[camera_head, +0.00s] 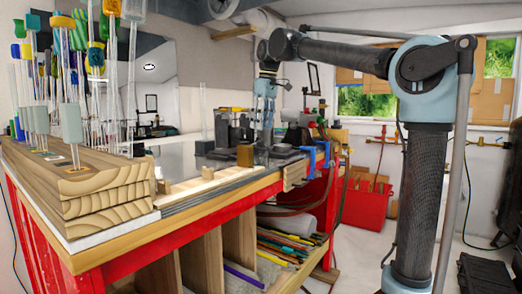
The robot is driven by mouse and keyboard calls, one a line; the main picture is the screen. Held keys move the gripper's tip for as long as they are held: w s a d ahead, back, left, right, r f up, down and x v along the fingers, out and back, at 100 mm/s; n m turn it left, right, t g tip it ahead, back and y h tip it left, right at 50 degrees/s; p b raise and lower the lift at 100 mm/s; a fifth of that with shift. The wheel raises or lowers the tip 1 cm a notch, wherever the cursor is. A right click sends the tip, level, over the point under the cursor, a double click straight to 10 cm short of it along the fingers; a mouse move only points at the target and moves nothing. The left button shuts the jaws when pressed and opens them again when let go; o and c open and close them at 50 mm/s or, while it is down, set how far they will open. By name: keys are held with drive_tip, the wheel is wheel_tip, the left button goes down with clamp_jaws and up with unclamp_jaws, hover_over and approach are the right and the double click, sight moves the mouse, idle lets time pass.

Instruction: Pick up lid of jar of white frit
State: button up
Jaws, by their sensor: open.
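I cannot make out the jar of white frit or its lid in the head view; the far part of the bench is small and crowded. My gripper (264,118) hangs down over the far end of the workbench (215,190), at the end of my arm. Its fingers are open and point down. I see nothing held between them, though they are small at this distance. Dark tools and blocks (232,130) stand behind and left of the gripper. A small brass-coloured block (245,156) stands on the bench below it.
A stepped wooden block (105,190) with several upright glass rods (70,130) fills the near left of the bench. Blue clamps (318,155) sit at the bench's right end. A red container (366,202) stands on the floor beyond, and a black case (484,274) lies lower right.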

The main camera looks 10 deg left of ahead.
sight(261, 145)
drive_tip(key=shift+w+a+f, duration=0.1)
drive_tip(key=shift+a+f, duration=0.05)
drive_tip(key=shift+f, duration=1.45)
drive_tip(key=shift+w+a+f, duration=0.1)
drive_tip(key=shift+f, duration=1.5)
drive_tip(key=c, duration=1)
drive_tip(key=shift+r, duration=0.1)
wheel_tip(261, 145, up, 9)
drive_tip(key=shift+f, duration=4.05)
